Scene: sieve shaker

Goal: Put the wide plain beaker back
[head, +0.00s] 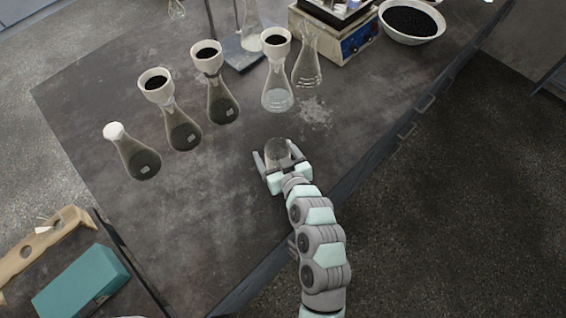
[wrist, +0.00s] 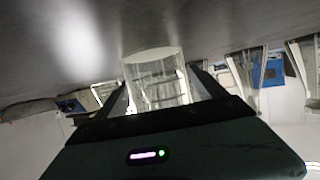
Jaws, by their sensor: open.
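A clear, wide beaker (head: 277,148) stands on the dark bench near its front edge in the head view. My gripper (head: 275,160) is around it, with one finger on each side. In the wrist view, the beaker (wrist: 156,72) sits between the two fingers of my gripper (wrist: 160,92), and the jaws are open. The bench surface shows at the top of that view, so it looks upside down. Whether a finger touches the glass is hard to tell. The beaker's lower part is partly hidden by my gripper in the head view.
Flasks topped with dark-filled cups, including one flask (head: 222,105), stand behind and left. A clear flask (head: 307,70) stands behind the beaker, near a blue-fronted device (head: 358,42) and a white bowl (head: 412,38). Bare bench (head: 215,190) lies left of my gripper.

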